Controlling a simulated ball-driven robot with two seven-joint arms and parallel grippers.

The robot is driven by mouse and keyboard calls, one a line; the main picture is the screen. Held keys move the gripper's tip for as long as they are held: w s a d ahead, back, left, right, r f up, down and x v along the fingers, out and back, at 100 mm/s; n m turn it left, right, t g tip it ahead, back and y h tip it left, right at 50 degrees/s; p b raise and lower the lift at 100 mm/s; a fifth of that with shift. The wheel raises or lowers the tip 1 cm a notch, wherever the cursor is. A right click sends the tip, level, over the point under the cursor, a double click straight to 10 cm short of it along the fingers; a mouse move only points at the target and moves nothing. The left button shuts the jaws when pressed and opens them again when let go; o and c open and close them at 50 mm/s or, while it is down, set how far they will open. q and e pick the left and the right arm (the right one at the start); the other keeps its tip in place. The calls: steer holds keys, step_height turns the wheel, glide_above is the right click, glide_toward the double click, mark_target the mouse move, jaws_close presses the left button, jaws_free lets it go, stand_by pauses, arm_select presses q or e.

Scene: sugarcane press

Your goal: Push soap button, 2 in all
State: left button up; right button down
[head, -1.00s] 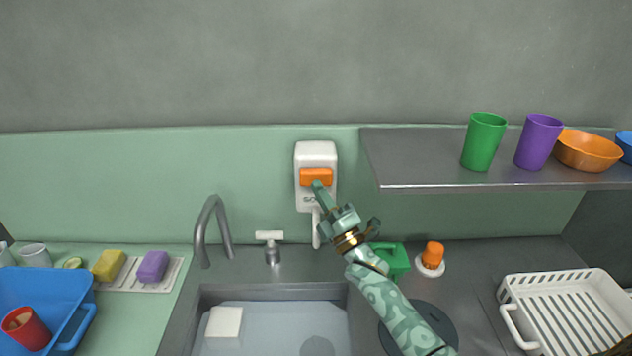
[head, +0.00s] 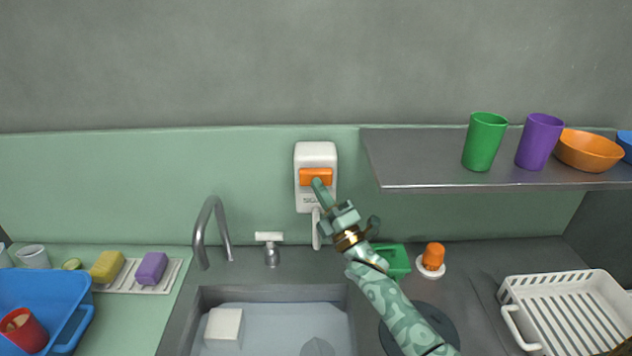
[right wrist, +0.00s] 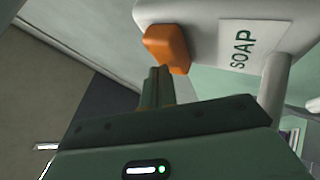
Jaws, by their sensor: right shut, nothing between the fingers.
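The white soap dispenser (head: 316,153) is fixed to the green wall above the sink, with an orange button (head: 314,175) on its front. In the right wrist view the dispenser (right wrist: 205,25) shows a SOAP label, and the orange button (right wrist: 166,47) is close in front of the fingertips. My right gripper (head: 317,184) is shut and empty, its tips at the lower edge of the button. In the right wrist view the gripper (right wrist: 160,74) appears to touch the button or lie just short of it; I cannot tell which. My left gripper is not in view.
A grey faucet (head: 209,225) and a white tap (head: 270,246) stand behind the sink (head: 270,292). A metal shelf (head: 420,160) with cups and a bowl juts out at right. A green container (head: 396,262) and an orange-capped item (head: 433,257) sit beside my right arm.

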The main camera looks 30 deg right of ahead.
steer(key=shift+w+d+b, duration=0.2)
steer(key=shift+w+b, duration=0.1)
steer(key=shift+w, duration=0.1)
stand_by(0.3)
steer(key=shift+s, duration=0.15)
steer(key=shift+s+a+p, duration=0.25)
steer(key=shift+s+p, duration=0.1)
steer(key=shift+s, duration=0.15)
steer(key=shift+s+a+p, duration=0.25)
steer(key=shift+s+p, duration=0.05)
steer(key=shift+s, duration=0.15)
steer(key=shift+s+a+p, duration=0.2)
steer(key=shift+s+p, duration=0.1)
steer(key=shift+s, duration=0.05)
steer(key=s, duration=0.1)
steer(key=s+a+p, duration=0.1)
steer(key=s, duration=0.1)
steer(key=shift+s+a, duration=0.4)
stand_by(2.0)
